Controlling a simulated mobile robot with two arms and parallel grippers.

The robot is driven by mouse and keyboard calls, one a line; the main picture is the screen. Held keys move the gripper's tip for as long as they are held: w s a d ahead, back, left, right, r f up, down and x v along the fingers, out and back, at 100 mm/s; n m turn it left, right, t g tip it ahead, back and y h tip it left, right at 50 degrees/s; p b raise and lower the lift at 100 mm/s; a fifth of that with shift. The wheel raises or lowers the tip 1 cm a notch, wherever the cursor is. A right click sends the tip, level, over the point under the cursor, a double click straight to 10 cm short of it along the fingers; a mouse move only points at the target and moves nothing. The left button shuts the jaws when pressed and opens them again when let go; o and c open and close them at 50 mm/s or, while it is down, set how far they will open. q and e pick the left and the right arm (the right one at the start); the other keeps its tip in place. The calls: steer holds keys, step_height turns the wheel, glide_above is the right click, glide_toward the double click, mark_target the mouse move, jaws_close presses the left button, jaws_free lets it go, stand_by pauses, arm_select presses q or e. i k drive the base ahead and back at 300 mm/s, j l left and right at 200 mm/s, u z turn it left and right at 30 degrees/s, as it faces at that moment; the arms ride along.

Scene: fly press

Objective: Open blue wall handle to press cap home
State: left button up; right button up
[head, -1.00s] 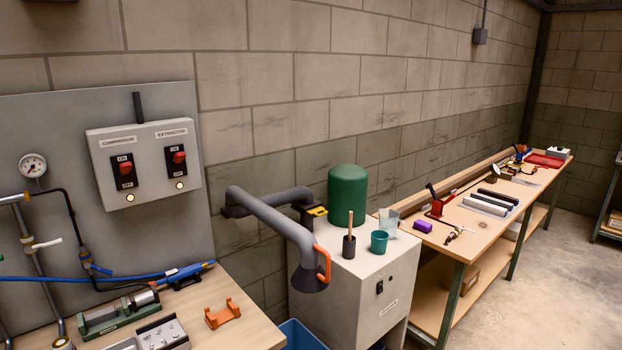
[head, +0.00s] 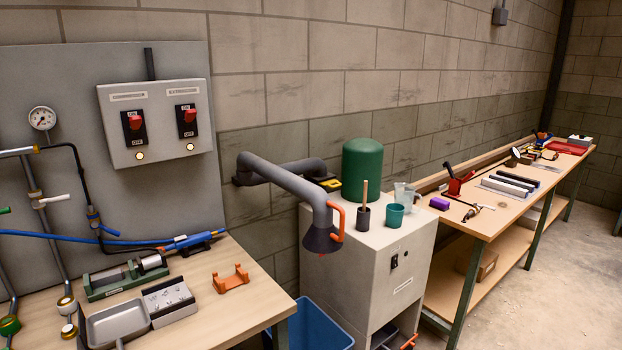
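A small blue handle (head: 109,230) sits on a blue-bodied fitting (head: 93,216) in the black line on the grey wall panel, at the left of the head view. It points right and slightly down. A green fixture (head: 105,284) with a metal cylinder (head: 151,262) lies on the wooden bench below it; it looks like a small press. I cannot make out a cap in it. Neither of my grippers is in view, and nothing shows me holding anything.
A blue hose (head: 60,236) runs above the bench. A grey tray (head: 118,322), a metal block (head: 169,300) and an orange bracket (head: 231,279) occupy the bench (head: 255,303). A grey extractor arm (head: 285,180) hangs right of it, above a blue bin (head: 320,325).

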mark_target(95, 224)
steer(key=u, duration=1.3)
